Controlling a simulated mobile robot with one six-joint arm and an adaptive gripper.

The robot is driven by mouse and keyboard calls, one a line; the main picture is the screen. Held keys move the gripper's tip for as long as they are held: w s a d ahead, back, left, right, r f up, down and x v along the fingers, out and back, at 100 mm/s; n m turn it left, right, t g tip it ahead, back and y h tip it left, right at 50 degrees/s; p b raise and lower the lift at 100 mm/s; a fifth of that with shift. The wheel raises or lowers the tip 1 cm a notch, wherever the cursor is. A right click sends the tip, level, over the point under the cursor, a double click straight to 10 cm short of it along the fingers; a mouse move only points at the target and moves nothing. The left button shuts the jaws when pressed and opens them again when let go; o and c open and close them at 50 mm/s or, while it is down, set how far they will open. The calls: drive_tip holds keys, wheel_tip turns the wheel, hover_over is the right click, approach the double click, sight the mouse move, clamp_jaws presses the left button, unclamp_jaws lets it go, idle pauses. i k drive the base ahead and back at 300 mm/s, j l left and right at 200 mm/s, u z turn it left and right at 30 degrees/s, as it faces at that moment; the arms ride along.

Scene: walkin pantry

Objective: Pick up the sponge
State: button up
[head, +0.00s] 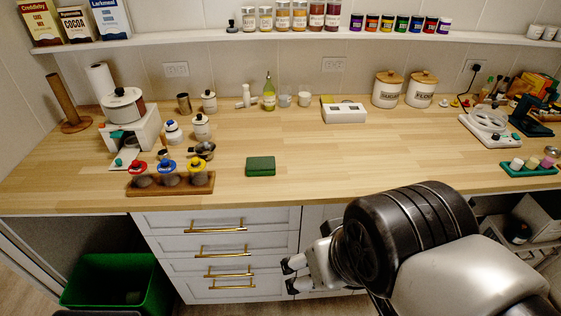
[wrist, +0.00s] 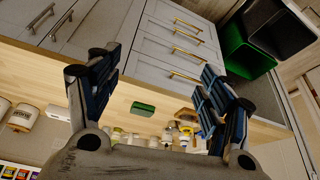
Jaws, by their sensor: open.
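A green block-shaped item (head: 261,166), which looks like the sponge, lies flat near the front middle of the wooden counter. It also shows in the wrist view as a green block (wrist: 143,107), between the two fingers and farther off. My gripper (head: 291,275) is in front of the drawers, below the counter edge, to the right of and lower than the sponge. In the wrist view my gripper (wrist: 150,85) has its fingers wide apart with nothing between them. It is open and not touching the sponge.
A wooden rack (head: 170,184) with red, blue and yellow-topped items stands left of the sponge. A white box (head: 344,113) and a green bottle (head: 269,93) stand behind. The wooden counter (head: 320,165) right of the sponge is clear. A green bin (head: 112,280) is below left.

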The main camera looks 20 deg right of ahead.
sight(265, 166)
drive_tip(key=i+j, duration=0.2)
drive_tip(key=i, duration=0.35)
drive_tip(key=i+j+u, duration=0.15)
drive_tip(key=i, duration=0.4)
